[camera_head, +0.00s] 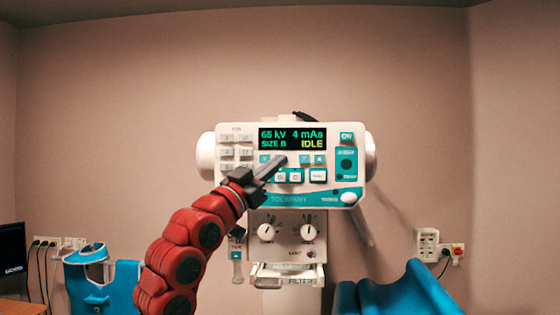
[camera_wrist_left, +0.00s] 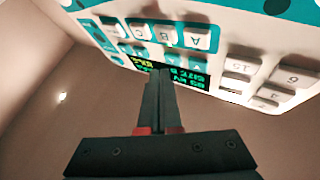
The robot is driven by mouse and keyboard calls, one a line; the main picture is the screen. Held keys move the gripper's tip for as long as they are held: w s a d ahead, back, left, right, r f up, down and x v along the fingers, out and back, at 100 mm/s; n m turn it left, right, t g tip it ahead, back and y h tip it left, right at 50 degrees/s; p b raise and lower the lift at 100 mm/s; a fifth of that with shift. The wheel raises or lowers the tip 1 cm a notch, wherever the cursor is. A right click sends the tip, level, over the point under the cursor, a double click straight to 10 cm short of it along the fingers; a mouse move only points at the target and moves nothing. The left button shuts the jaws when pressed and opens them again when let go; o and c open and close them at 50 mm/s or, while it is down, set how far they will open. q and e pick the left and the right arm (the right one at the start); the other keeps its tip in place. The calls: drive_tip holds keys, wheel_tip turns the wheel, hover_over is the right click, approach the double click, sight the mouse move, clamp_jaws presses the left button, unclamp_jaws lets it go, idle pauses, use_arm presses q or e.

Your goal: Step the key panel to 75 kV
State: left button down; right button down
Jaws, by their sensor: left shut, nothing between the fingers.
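The white and teal key panel (camera_head: 290,200) hangs at the middle of the head view. Its display (camera_head: 292,138) reads 65 kV, 4 mAs, SIZE B and IDLE. Small keys with arrow marks sit in a row below the display, with letter keys under them. My left gripper (camera_head: 281,160) is shut and empty, its tips in front of the arrow-key row just below the display and hiding part of it. In the left wrist view the panel (camera_wrist_left: 225,58) appears upside down, behind the fingertips. I cannot tell whether the tips touch a key. My right gripper is not in view.
Two knobs (camera_head: 308,232) and a tray (camera_head: 287,271) marked FILTER are below the panel. Blue shapes (camera_head: 410,293) stand at the lower right, and another blue piece (camera_head: 128,287) at the lower left. A wall socket (camera_head: 427,243) is at the right.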

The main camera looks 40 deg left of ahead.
use_arm(q)
drive_tip(key=shift+s, duration=0.1)
drive_tip(key=s+d, duration=0.1)
drive_tip(key=s+b, duration=0.1)
drive_tip(key=s+d, duration=0.1)
drive_tip(key=s, duration=0.1)
drive_tip(key=shift+d+b, duration=0.35)
drive_tip(key=shift+b, duration=0.05)
idle(2.3)
drive_tip(key=s+m, duration=0.1)
drive_tip(key=m, duration=0.5)
drive_tip(key=s+d+m+p, duration=0.1)
drive_tip(key=m, duration=0.6)
drive_tip(key=s+m+p, duration=0.1)
drive_tip(key=m, duration=0.5)
drive_tip(key=shift+s+d+r+m+g+h, duration=0.3)
drive_tip(key=shift+h, duration=0.1)
